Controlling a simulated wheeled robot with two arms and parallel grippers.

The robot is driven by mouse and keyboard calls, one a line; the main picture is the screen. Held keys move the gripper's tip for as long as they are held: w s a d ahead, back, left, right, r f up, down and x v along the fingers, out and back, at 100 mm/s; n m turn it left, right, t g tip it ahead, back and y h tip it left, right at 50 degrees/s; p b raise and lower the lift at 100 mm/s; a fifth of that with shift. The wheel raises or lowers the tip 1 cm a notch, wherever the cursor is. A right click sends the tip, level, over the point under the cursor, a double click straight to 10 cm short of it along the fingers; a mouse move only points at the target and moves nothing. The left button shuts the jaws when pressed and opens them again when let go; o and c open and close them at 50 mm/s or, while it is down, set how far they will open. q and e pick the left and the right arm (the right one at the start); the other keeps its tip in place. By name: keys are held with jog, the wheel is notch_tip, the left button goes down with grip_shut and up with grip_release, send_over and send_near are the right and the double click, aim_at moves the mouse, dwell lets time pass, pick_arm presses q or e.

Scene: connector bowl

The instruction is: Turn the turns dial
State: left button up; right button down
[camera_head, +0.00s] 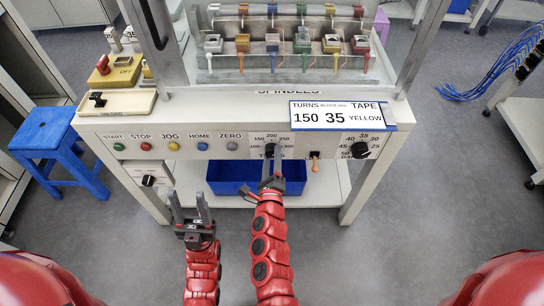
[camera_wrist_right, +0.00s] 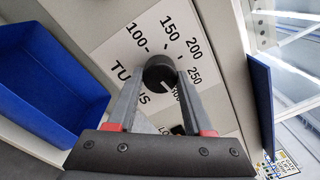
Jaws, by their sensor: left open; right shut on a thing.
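The turns dial (camera_head: 271,150) is a black round knob on a white scale plate on the machine's front panel. In the right wrist view the knob (camera_wrist_right: 160,72) stands between the fingertips, with 100, 150, 200 and 250 printed around it; I cannot clearly read its pointer. My right gripper (camera_head: 272,161) is shut on the knob, and its fingers (camera_wrist_right: 160,82) cover part of the scale. My left gripper (camera_head: 190,203) is open and empty, in front of and below the panel, to the left. A sign (camera_head: 338,113) above reads turns 150, tape 35 yellow.
A row of coloured buttons (camera_head: 174,146) lies left of the dial. A small lever (camera_head: 315,160) and another black dial (camera_head: 360,150) are to its right. A blue bin (camera_head: 228,178) stands on the shelf below. A blue stool (camera_head: 62,150) is at the left.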

jog(key=n, duration=0.3)
jog(key=shift+r+n, duration=0.1)
jog(key=shift+n, duration=0.2)
jog(key=n+p, duration=0.1)
jog(key=n, duration=0.1)
jog(key=shift+n, duration=0.4)
jog(key=n+p, duration=0.1)
jog(key=n, duration=0.2)
jog(key=shift+n, duration=0.3)
jog(key=n+p, duration=0.2)
jog(key=n, duration=0.1)
jog(key=shift+r+n+y, duration=0.1)
jog(key=shift+n+y, duration=0.2)
jog(key=shift+n, duration=0.1)
jog(key=n+p, duration=0.1)
jog(key=n, duration=0.2)
jog(key=n+p, duration=0.1)
jog(key=n, duration=0.2)
jog(key=shift+n, duration=0.3)
jog(key=n, duration=0.5)
jog(key=shift+f, duration=0.2)
jog(key=shift+n, duration=0.4)
